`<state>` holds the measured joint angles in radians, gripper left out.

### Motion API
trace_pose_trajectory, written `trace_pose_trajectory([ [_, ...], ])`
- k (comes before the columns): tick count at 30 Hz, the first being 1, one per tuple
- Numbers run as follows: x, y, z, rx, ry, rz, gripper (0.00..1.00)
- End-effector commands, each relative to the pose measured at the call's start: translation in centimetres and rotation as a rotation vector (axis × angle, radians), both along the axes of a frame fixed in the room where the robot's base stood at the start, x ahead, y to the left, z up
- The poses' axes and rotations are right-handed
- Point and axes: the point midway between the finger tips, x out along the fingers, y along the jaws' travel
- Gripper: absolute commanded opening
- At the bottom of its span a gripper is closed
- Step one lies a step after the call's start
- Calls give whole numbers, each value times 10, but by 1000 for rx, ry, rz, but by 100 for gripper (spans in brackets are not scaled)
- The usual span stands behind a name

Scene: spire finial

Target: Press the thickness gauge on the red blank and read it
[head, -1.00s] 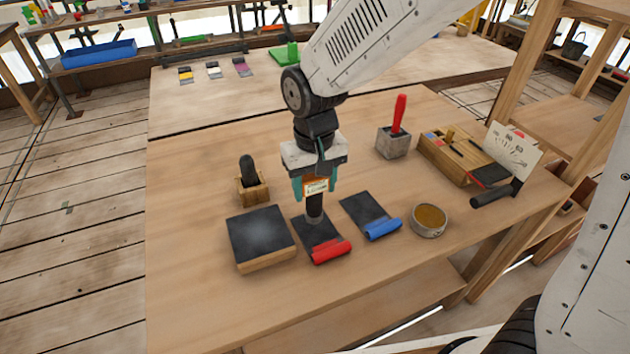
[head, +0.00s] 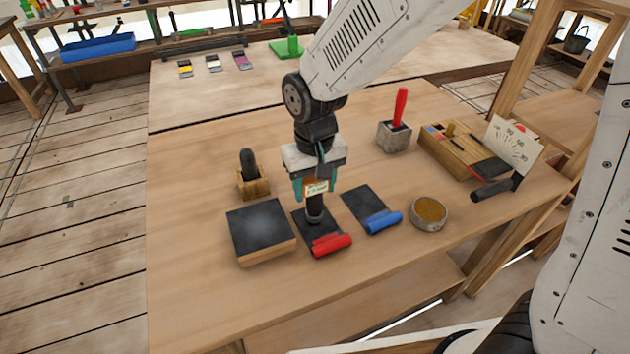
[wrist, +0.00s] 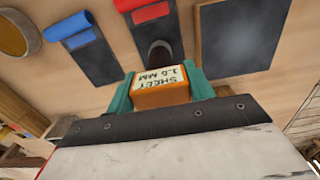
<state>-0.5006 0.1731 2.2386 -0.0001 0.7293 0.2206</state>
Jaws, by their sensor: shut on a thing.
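The red blank is a dark flat sheet (head: 305,232) with a red rolled end (head: 331,244), lying on the bench; it also shows in the wrist view (wrist: 148,32). My gripper (head: 315,190) is shut on the thickness gauge, an orange block with a pale label (head: 316,188) and a dark round foot (head: 314,209). The gauge is upright with its foot over the dark part of the red blank. The foot appears to meet the sheet, but contact is hard to confirm. In the wrist view, the gauge's label (wrist: 160,78) appears upside down and seems to read "SHEET 1.0 MM".
A dark-topped block (head: 261,230) lies left of the red blank, and a blue-ended blank (head: 368,205) lies right. A round tin (head: 429,213), a wooden holder (head: 252,180), a red-handled tool in a grey block (head: 394,138) and a wooden tray (head: 450,155) stand around.

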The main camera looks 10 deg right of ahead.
Motion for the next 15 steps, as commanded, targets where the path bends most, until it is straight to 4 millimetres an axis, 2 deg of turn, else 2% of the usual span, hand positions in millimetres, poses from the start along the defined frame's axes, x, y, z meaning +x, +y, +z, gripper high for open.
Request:
trace_pose_trajectory([
  [8,0,0,-9,0,1,0,25],
  [15,0,0,-8,0,0,0,25],
])
